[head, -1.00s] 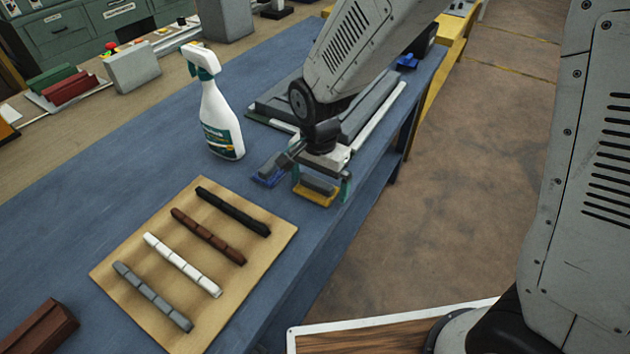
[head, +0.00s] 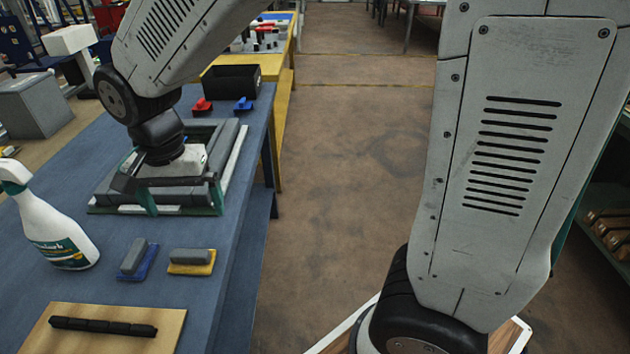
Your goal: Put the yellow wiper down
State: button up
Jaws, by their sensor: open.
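The yellow wiper (head: 192,268) lies flat on the blue table, its grey grip (head: 190,256) facing up. It sits to the right of a blue wiper (head: 137,262), with a small gap between them. My gripper (head: 182,200) is open, with its two teal fingers spread. It is farther back than the wipers, at the near end of a grey frame, and apart from both wipers. Whether the fingers touch the frame I cannot tell.
The grey frame (head: 226,165) lies on the blue table (head: 85,280). A white spray bottle (head: 55,232) stands to the left, and a wooden board (head: 60,335) with a black bar lies in front. A red clamp (head: 202,106), a blue clamp (head: 242,105) and a black bin (head: 231,82) are behind.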

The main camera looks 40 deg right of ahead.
jog(key=s+d+r+n, duration=0.3)
jog(key=s+d+r, duration=0.1)
jog(key=s+d, duration=0.5)
jog(key=s+d+r+n+t, duration=0.1)
jog(key=s+d+r+n, duration=0.2)
jog(key=s+d, duration=0.6)
jog(key=shift+s+r+n, duration=0.35)
jog(key=shift+s+n, duration=0.05)
